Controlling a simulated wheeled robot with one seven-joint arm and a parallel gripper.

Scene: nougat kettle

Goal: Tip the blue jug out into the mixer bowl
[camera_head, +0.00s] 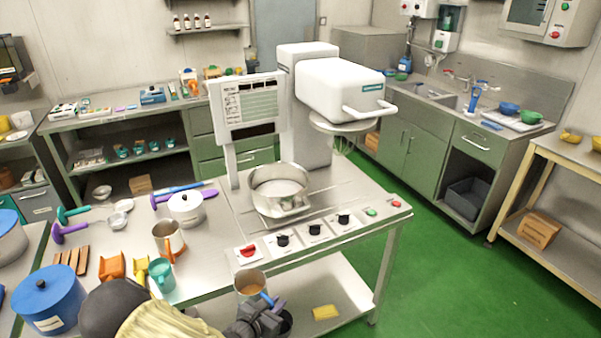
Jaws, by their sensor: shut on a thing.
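The blue jug (250,283) is a steel cup with a blue handle, at the bottom centre in front of the bench edge. My gripper (266,309) is shut on it by the handle side. The jug looks roughly upright, and brownish content shows inside. The mixer bowl (279,186) is a wide steel bowl on the bench, up and to the right of the jug and apart from it. The bowl's inside looks pale and empty from here. My arm hides part of the view below the jug.
The mixer head (342,86) with its whisk (344,144) is behind and right of the bowl. A screen panel (249,105) stands behind the bowl. Control knobs (314,229) line the front edge. An orange-handled steel jug (169,238), teal cup (161,276) and lidded white pot (186,208) stand left.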

